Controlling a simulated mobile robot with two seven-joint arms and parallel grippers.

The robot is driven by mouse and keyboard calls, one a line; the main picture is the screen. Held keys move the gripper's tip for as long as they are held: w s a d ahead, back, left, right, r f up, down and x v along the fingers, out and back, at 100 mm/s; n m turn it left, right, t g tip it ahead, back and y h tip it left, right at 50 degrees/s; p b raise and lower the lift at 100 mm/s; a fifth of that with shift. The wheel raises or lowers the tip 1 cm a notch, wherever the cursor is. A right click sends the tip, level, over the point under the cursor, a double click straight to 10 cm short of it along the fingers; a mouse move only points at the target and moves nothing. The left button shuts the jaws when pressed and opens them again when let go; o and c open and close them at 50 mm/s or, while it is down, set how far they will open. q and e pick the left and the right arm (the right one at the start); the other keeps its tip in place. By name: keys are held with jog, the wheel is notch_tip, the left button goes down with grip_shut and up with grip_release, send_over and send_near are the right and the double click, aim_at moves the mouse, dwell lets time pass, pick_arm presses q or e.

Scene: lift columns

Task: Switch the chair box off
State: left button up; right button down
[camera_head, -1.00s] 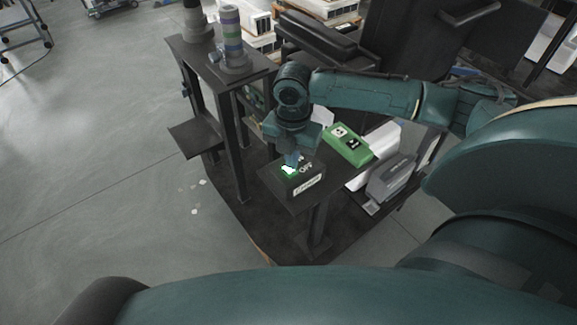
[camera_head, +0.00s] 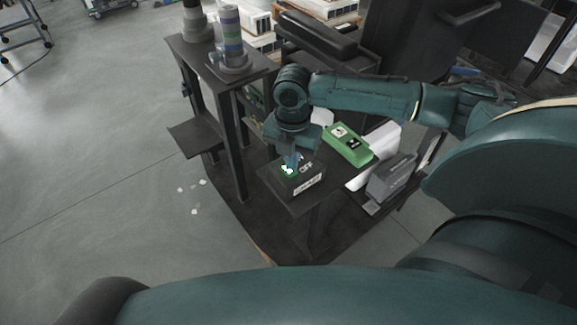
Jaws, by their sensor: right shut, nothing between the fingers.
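A dark box (camera_head: 304,186) with a white label on its front stands on a small dark shelf. Its top carries white lettering that reads like OFF and a lit green-white button or lamp (camera_head: 287,170). The label is too small to read surely. My right gripper (camera_head: 290,163) points down over the box top, its shut blue fingertips at the lit spot, empty. They look to be touching or just above it; I cannot tell which. The gripper hides part of the box top. My left gripper is not in view.
A green box (camera_head: 347,145) with white and black markings stands just right of my right gripper. A black chair (camera_head: 400,45) is behind. Floor at left is open.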

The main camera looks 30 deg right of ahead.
jog(key=shift+f, duration=0.75)
dwell(0.3)
notch_tip(320, 180, up, 3)
jog(key=p, duration=0.3)
jog(key=shift+f, duration=0.2)
notch_tip(320, 180, up, 3)
jog(key=shift+f+p, duration=0.2)
jog(key=shift+p, duration=0.9)
jog(key=shift+r, duration=0.9)
